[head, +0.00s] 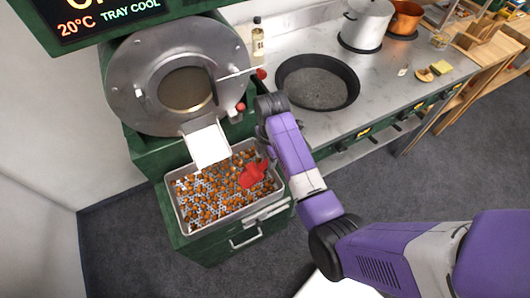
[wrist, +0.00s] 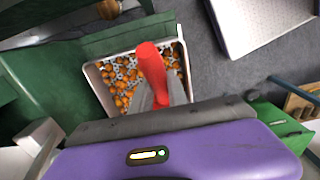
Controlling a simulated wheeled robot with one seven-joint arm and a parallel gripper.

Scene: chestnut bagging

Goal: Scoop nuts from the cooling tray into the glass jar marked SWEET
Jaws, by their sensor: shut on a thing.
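The cooling tray (head: 222,212) is a shallow metal tray with a perforated bottom, scattered with orange-brown nuts (head: 205,190). It also shows in the wrist view (wrist: 98,88), partly hidden by my gripper. My gripper (wrist: 156,92) is shut on a red scoop (wrist: 151,62). In the head view the red scoop (head: 253,175) is over the right part of the tray. I cannot tell whether it touches the nuts or holds any. My gripper's fingers are mostly hidden by the wrist in the head view. No jar marked SWEET can be made out in either view.
The green roaster with a round drum (head: 160,75) and white chute (head: 207,146) stands just behind the tray. Right of it, a steel counter (head: 400,85) carries a black pan (head: 318,84), a steel pot (head: 366,22) and a copper pot (head: 404,18). Grey floor lies in front.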

